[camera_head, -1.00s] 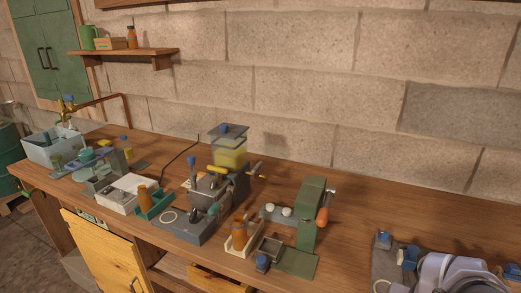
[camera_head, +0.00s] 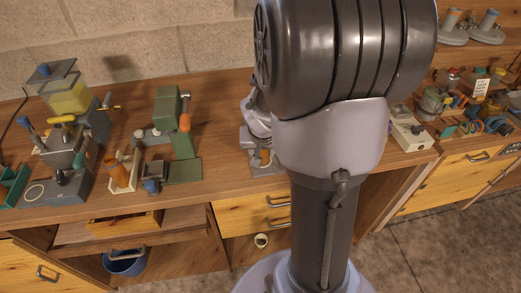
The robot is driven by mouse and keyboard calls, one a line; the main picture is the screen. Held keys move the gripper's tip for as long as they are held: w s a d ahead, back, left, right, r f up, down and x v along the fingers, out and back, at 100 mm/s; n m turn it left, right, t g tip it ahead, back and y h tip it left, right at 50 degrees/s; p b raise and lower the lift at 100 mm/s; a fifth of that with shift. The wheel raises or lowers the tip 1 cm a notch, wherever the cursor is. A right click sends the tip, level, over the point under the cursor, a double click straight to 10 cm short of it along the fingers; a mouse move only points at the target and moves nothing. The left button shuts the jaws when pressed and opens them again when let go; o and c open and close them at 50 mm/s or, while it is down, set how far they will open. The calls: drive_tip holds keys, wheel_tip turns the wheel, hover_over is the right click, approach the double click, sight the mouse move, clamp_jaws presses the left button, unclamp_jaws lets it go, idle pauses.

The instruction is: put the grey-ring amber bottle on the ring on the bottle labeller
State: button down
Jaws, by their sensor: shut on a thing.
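My gripper (camera_head: 262,147) is small and partly hidden behind my own arm, low over the bench right of centre. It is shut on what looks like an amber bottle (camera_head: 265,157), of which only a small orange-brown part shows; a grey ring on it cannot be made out. A pale ring (camera_head: 34,192) lies flat on a dark grey base (camera_head: 66,191) at the left of the bench. I cannot tell for certain which device is the labeller. Another amber bottle (camera_head: 120,174) stands in a cream tray between that base and a green press.
The green press (camera_head: 182,140) with an orange handle stands between my gripper and the ring. A hopper machine (camera_head: 70,98) with yellow contents stands behind the ring. A teal holder (camera_head: 14,182) is at the left edge. Clear bench lies between press and gripper.

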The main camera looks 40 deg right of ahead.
drive_tip(key=shift+f, duration=0.25)
drive_tip(key=c, duration=0.9)
unclamp_jaws()
drive_tip(key=shift+r, duration=0.1)
drive_tip(key=shift+o, duration=0.2)
drive_tip(key=shift+r, duration=0.1)
drive_tip(key=p+v, duration=0.6)
drive_tip(key=v, duration=0.5)
drive_tip(key=s+a+r+n+t+y, duration=0.1)
drive_tip(key=s+a+r, duration=0.3)
drive_tip(key=a, duration=0.8)
drive_tip(key=s+a+r+n+t+y, duration=0.1)
drive_tip(key=s+a+r+n+y, duration=0.1)
drive_tip(key=s+a+r+y, duration=0.2)
drive_tip(key=s+a+r, duration=0.1)
drive_tip(key=a+r, duration=0.2)
drive_tip(key=a, duration=0.5)
drive_tip(key=shift+a+r+n, duration=0.2)
drive_tip(key=shift+n, duration=0.2)
